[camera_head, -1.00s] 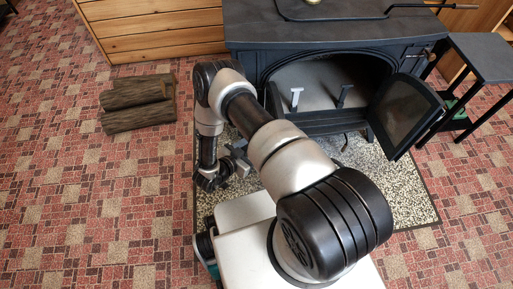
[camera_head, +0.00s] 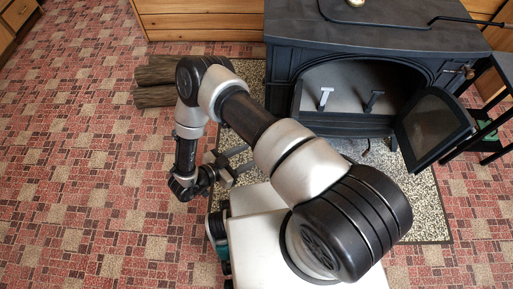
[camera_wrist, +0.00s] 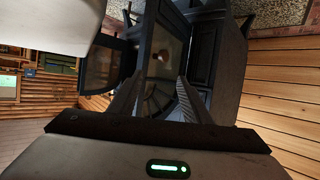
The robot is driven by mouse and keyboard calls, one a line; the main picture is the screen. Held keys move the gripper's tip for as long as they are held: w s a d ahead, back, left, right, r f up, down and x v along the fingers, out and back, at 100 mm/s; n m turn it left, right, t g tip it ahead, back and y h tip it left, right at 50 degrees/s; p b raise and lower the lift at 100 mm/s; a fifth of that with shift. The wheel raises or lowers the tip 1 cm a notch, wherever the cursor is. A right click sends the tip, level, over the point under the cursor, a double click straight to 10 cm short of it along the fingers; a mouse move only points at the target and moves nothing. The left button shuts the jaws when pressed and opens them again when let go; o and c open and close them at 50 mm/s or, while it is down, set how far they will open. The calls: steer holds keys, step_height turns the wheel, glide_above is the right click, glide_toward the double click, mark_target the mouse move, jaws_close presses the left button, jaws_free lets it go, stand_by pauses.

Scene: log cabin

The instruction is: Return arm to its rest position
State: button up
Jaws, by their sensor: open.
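My gripper (camera_head: 238,162) is beside my base, at the left of the stove. In the head view its fingers point right, spread apart, with nothing between them. In the wrist view both fingers of my gripper (camera_wrist: 158,100) show, apart and empty. My arm is folded, with its elbow raised at the upper left of the base. The black stove (camera_head: 375,40) stands in front of me with its glass door (camera_head: 437,128) open. The stove also shows sideways in the wrist view (camera_wrist: 215,60), beyond the fingers.
Several logs (camera_head: 155,97) lie on the floor, partly hidden by my arm. A speckled mat (camera_head: 420,205) lies under the stove. A dark side table (camera_head: 492,85) stands at the right. The patterned floor (camera_head: 80,190) at the left is clear.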

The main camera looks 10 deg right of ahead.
steer(key=shift+s+a+r, duration=0.1)
steer(key=shift+s+a, duration=0.05)
steer(key=shift+a, duration=0.1)
stand_by(0.4)
